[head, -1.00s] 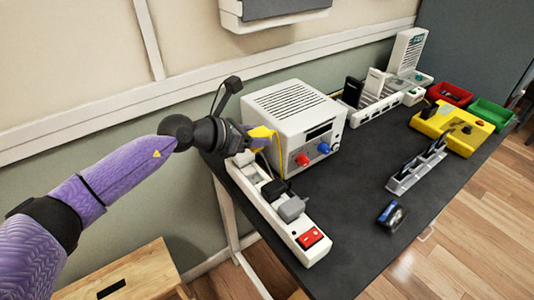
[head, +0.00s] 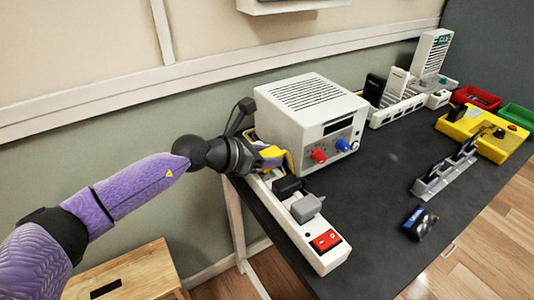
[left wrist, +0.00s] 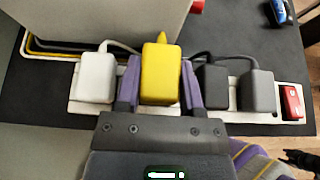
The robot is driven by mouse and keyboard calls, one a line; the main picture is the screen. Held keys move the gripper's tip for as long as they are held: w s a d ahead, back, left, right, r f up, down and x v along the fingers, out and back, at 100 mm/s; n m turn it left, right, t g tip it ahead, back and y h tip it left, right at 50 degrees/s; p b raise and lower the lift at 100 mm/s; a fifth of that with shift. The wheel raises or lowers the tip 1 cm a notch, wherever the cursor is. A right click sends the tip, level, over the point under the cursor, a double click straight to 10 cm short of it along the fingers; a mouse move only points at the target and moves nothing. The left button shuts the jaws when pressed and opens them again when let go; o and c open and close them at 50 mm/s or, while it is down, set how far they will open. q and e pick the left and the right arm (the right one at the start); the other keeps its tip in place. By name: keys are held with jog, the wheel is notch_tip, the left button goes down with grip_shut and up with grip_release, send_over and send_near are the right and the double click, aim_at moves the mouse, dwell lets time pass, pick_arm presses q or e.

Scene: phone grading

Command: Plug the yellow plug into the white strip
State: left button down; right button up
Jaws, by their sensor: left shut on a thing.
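The white strip (head: 333,258) lies along the near left edge of the dark table, with a red switch (head: 325,240) at its front end. My left gripper (head: 272,156) is shut on the yellow plug (left wrist: 160,73), over the far part of the strip. In the left wrist view, the purple fingers (left wrist: 160,88) clasp the plug from both sides. It sits in line with the strip, between a white plug (left wrist: 96,78) and a black plug (left wrist: 211,88). Its underside is hidden, so I cannot tell whether it is seated. My right gripper is out of view.
A grey plug (head: 306,207) stands in the strip near the switch. A white power supply (head: 311,105) stands close behind the strip. A grey rack (head: 432,185), a yellow fixture (head: 468,133) and a loose phone (head: 419,222) are farther right. The middle of the table is clear.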

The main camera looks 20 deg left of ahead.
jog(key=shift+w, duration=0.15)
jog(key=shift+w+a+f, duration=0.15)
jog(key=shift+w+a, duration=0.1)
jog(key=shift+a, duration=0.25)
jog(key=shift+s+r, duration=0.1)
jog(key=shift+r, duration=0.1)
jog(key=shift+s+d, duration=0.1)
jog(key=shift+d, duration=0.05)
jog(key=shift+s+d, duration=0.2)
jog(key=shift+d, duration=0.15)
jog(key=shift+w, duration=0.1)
